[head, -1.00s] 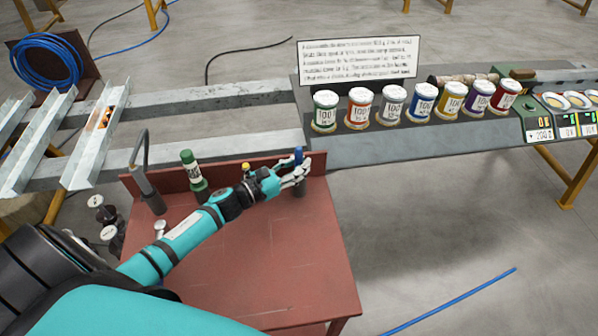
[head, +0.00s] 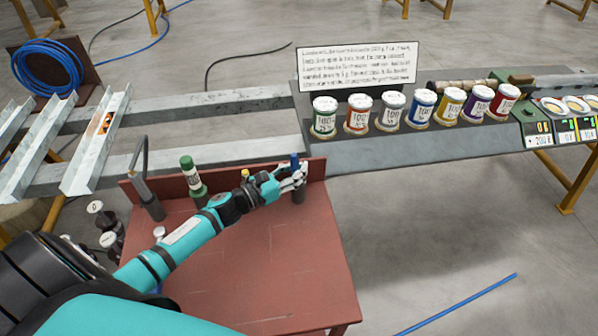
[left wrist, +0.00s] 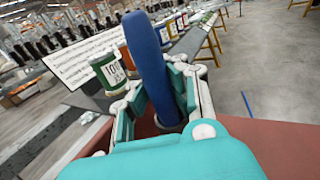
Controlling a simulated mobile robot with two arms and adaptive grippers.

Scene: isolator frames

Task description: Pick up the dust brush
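The dust brush (head: 295,160) shows as a blue handle standing upright at the back right of the red-brown table (head: 270,255). Its lower end sits in a dark grey holder (head: 298,197); the bristles are hidden. My left gripper (head: 293,180) is at the handle, with its fingers to either side. In the left wrist view the blue handle (left wrist: 150,60) rises between the fingers, leaning a little in the picture. A gap shows between the left finger and the handle, so the gripper looks open around it. My right gripper is not in view.
A green bottle (head: 191,175) and a grey holder with a bent rod (head: 147,190) stand on the table to the left. A low back panel (head: 235,172) borders it. Behind are a grey bench (head: 400,142) with several labelled jars and a sign (head: 357,63).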

